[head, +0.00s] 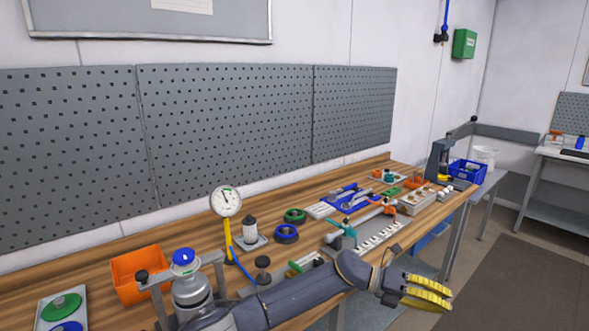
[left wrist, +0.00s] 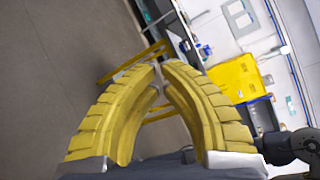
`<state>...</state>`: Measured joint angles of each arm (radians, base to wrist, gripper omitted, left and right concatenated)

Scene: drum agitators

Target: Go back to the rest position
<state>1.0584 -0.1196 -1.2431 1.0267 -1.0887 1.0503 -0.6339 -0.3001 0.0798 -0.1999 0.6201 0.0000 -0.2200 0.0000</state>
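My left gripper (head: 428,293) has yellow ribbed fingers and shows at the lower right in the head view, at the end of my grey left arm. It is out past the front edge of the wooden workbench (head: 155,240), above the floor. In the left wrist view the fingers of the left gripper (left wrist: 160,74) curve inward and come together at their tips, with nothing between them. My right arm and gripper are not in view.
On the bench are an orange bin (head: 127,284), a dial gauge (head: 226,201), a blue-topped metal vessel (head: 190,290), green and blue rings, and several tools farther right. A blue crate (head: 467,171) stands at the far end. Floor is open right of the gripper.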

